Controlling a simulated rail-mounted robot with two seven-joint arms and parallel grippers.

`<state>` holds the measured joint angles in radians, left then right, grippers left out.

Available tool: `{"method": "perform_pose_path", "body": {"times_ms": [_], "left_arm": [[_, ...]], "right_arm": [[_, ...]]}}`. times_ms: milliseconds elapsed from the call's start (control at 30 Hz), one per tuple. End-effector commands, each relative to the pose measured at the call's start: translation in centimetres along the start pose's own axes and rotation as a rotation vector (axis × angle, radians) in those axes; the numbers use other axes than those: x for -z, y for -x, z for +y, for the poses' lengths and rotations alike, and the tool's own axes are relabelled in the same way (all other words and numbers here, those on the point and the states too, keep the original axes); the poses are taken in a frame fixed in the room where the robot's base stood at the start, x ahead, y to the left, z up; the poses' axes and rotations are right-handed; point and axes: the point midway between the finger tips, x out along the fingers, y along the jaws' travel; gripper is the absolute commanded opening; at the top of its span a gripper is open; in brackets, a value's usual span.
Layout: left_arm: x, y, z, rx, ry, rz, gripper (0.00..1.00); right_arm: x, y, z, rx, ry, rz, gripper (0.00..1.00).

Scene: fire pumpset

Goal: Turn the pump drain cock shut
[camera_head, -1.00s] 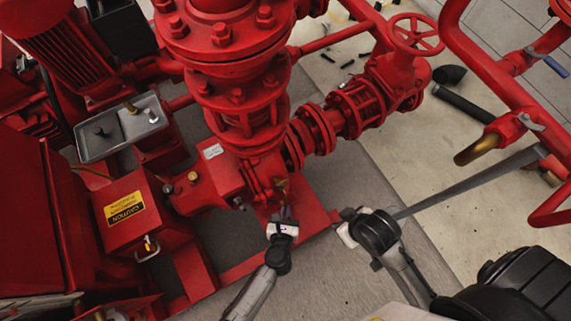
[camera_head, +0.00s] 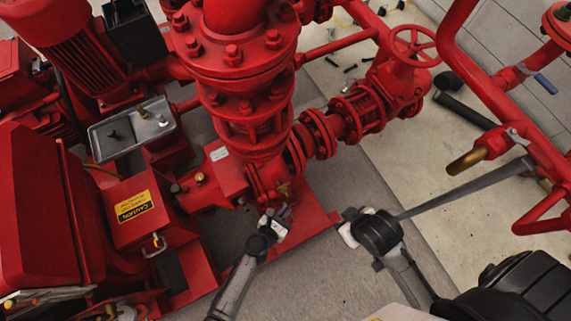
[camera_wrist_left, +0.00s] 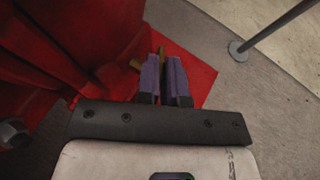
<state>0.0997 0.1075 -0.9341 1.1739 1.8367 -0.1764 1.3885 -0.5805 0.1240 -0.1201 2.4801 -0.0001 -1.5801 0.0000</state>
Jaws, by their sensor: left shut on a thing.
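The pump drain cock (camera_head: 283,188) is a small brass fitting low on the red pump, below the flanged pipe column. My left gripper (camera_head: 286,211) is at the cock, shut on its handle, with its fingers pointing up and right. In the left wrist view the two purple-grey fingers (camera_wrist_left: 165,76) lie close together, and brass parts of the cock (camera_wrist_left: 135,64) show beside and beyond their tips. The fingers hide the gripped part, so the handle's exact angle is unclear. My right gripper (camera_head: 348,228) is apart to the right over the floor; its fingers are too small to read.
A red handwheel valve (camera_head: 414,42) stands at upper right. Red pipes with a brass elbow (camera_head: 470,160) run down the right side. A box with a yellow caution label (camera_head: 134,206) is at left.

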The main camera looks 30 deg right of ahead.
Motion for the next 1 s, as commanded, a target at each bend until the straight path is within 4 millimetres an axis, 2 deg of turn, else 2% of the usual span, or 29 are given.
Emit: {"method": "perform_pose_path", "body": {"times_ms": [300, 733, 767, 1000], "left_arm": [[0.08, 0.00, 0.19, 0.081, -0.033, 0.001, 0.00], [0.13, 0.00, 0.21, 0.089, -0.038, 0.002, 0.00], [0.13, 0.00, 0.21, 0.089, -0.038, 0.002, 0.08], [0.07, -0.01, 0.20, 0.089, -0.037, 0.001, 0.31]], "right_arm": [[0.12, 0.18, -0.20, 0.006, -0.007, 0.001, 0.43], [0.12, 0.18, -0.20, 0.006, -0.007, 0.001, 0.43], [0.12, 0.18, -0.19, 0.005, -0.007, 0.001, 0.43], [0.08, 0.18, 0.02, 0.000, 0.000, 0.000, 0.43]]}}
